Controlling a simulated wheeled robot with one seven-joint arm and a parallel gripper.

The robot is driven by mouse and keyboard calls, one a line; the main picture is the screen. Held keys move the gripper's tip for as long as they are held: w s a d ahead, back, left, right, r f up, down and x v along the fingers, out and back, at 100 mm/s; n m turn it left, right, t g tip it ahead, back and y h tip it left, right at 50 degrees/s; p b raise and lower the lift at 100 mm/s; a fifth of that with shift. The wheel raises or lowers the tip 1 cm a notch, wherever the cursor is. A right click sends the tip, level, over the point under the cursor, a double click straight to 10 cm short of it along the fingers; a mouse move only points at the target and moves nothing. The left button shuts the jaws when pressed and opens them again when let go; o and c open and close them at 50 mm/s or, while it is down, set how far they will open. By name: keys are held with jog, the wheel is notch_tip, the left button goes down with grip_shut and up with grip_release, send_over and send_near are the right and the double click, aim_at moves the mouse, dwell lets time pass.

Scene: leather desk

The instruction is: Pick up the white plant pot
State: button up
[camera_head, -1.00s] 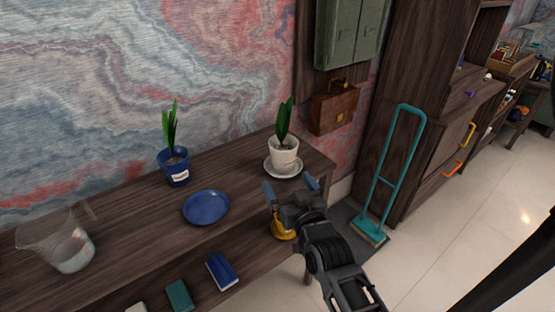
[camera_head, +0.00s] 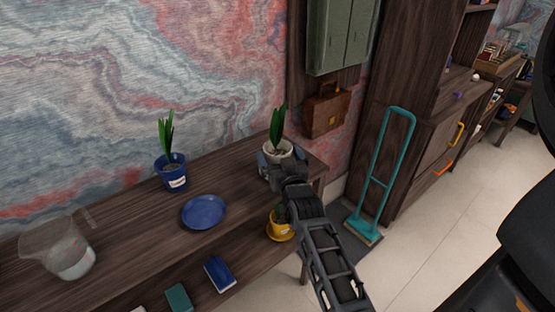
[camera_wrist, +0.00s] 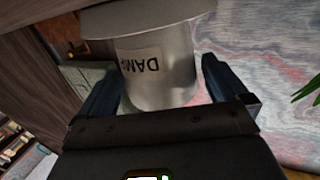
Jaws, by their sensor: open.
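The white plant pot (camera_head: 284,148) with a green plant stands at the right end of the wooden desk. My gripper (camera_head: 279,167) is in front of it and hides its lower part and its saucer in the head view. In the wrist view the pot (camera_wrist: 158,72) fills the space between my two open fingers (camera_wrist: 160,88), one on each side. A label reading "DAMP" or similar shows on it, upside down. Whether the fingers touch the pot I cannot tell.
A blue plant pot (camera_head: 171,172), a blue plate (camera_head: 204,212) and a clear jug (camera_head: 62,247) stand to the left on the desk (camera_head: 130,225). A yellow pot (camera_head: 279,226) sits on the shelf below. A brown case (camera_head: 326,111) hangs behind on the right.

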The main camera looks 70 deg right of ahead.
jog(key=shift+w+d, duration=0.15)
jog(key=shift+d, duration=0.05)
jog(key=shift+c, duration=0.2)
jog(key=c, duration=1)
jog(key=shift+c, duration=0.6)
jog(key=shift+r, duration=0.15)
